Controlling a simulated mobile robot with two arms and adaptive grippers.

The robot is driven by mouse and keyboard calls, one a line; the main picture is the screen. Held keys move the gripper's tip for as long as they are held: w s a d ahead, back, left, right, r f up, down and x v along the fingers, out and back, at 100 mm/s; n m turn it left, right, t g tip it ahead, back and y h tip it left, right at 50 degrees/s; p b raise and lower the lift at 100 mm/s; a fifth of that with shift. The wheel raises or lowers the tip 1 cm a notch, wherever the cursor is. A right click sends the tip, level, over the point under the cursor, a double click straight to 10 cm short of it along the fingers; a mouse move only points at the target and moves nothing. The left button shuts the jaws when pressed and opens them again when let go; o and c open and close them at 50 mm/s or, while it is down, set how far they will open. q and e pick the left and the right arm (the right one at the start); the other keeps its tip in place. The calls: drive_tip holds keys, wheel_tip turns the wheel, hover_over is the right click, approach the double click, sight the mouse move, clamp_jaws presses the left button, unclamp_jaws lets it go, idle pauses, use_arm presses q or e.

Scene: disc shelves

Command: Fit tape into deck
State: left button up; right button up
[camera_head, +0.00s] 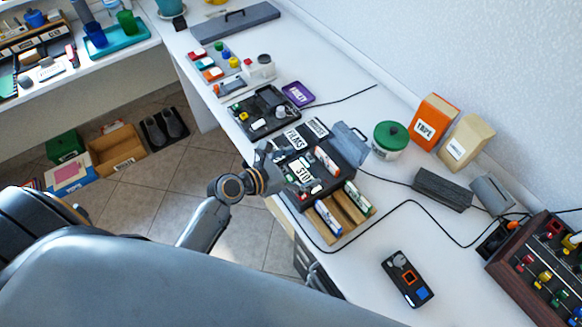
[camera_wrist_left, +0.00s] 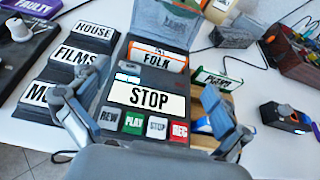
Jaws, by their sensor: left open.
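The dark tape deck (camera_head: 345,168) stands on the desk, its grey lid (camera_head: 350,142) raised. In the left wrist view, the deck's STOP label (camera_wrist_left: 148,98) and a row of buttons (camera_wrist_left: 144,124) face me. An orange and white tape marked FOLK (camera_wrist_left: 158,59) is upright at the deck's bay below the lid (camera_wrist_left: 166,22); I cannot tell how deep it sits. It also shows in the head view (camera_head: 327,160). My left gripper (camera_head: 285,172) is open over the deck's front, its fingers apart on either side of the STOP label, holding nothing. My right gripper is out of view.
A wooden rack (camera_head: 349,214) with a green tape and a blue tape stands beside the deck. Label blocks HOUSE (camera_wrist_left: 93,35) and FILMS (camera_wrist_left: 75,59) stand on the other side. A black cable (camera_head: 400,204) crosses the desk. Bare desk surrounds the black handheld device (camera_head: 407,280).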

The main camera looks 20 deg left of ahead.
use_arm(q)
drive_tip(key=shift+v, duration=2.2)
drive_tip(key=shift+d, duration=0.1)
